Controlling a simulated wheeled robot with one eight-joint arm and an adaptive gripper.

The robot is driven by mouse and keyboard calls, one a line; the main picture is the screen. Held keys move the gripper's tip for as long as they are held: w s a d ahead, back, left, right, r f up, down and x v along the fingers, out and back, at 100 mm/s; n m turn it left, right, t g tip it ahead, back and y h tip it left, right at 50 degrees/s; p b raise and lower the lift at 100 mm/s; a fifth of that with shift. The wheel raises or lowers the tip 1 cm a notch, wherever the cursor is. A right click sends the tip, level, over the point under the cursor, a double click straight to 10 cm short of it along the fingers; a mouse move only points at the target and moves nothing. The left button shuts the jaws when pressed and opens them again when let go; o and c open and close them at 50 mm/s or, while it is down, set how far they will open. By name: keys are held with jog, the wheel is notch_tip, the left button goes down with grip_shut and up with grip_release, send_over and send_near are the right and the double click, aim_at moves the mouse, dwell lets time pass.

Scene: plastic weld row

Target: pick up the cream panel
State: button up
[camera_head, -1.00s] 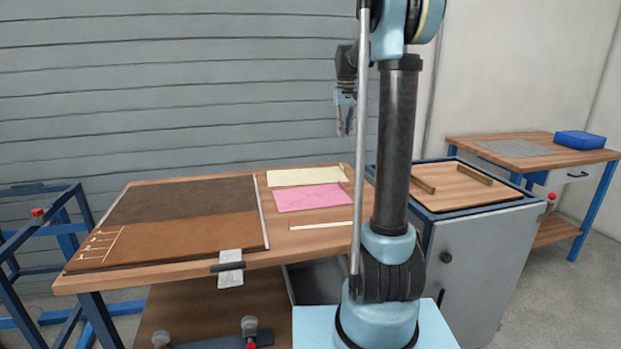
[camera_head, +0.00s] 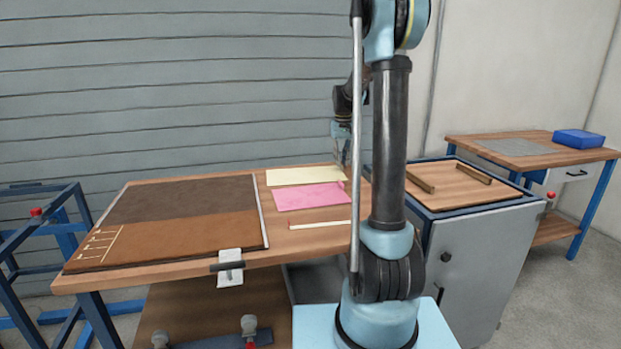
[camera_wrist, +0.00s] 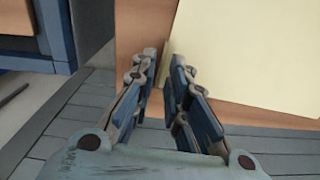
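The cream panel (camera_head: 297,176) lies flat on the wooden table, behind a pink panel (camera_head: 308,195). In the wrist view the cream panel (camera_wrist: 255,50) fills the upper right. My gripper (camera_head: 342,160) is above the right end of the cream panel in the head view, partly hidden by my arm's rod. In the wrist view my gripper (camera_wrist: 160,60) has its two fingers a little apart with bare wood between them. The panel's near edge is beside the right finger, and nothing is held. How far the fingertips are above the table is hard to tell.
A brown mat (camera_head: 185,225) covers the table's left part. A white strip (camera_head: 319,225) lies in front of the pink panel. A grey cabinet (camera_head: 475,260) with two wooden bars on top stands right of the table. A blue box (camera_head: 579,139) sits on a far bench.

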jog(key=shift+f, duration=0.75)
jog(key=shift+c, duration=0.3)
grip_shut()
jog(key=shift+r, duration=0.1)
